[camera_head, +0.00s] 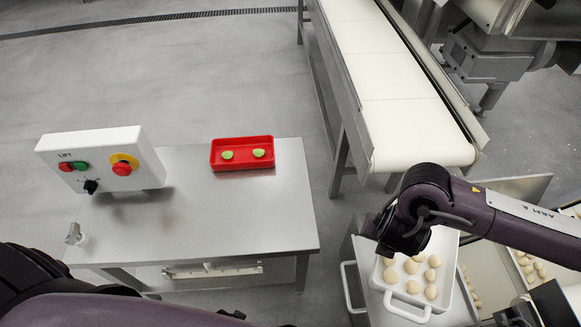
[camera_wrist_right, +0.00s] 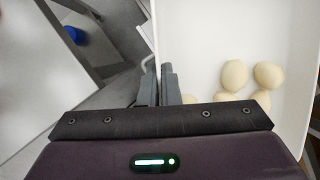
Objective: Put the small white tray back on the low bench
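The white tray (camera_head: 438,262) has looped handles and holds several pale dough pieces. It is at the lower right in the head view, partly under my right arm. In the right wrist view, the fingers of my right gripper (camera_wrist_right: 158,86) are close together with the tray's side wall (camera_wrist_right: 190,45) between them. I cannot tell whether the tray rests on the steel surface below or hangs just above it. A low steel bench or table (camera_head: 240,215) stands at the left. My left arm shows at the lower left, but its fingers are out of view.
A red tray (camera_head: 243,164) with two green pieces sits at the table's back edge. A LIFT control box (camera_head: 105,160) stands at its left. The table's middle is clear. A white conveyor (camera_head: 410,125) lies behind. Other containers of dough pieces (camera_head: 530,267) are at the far right.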

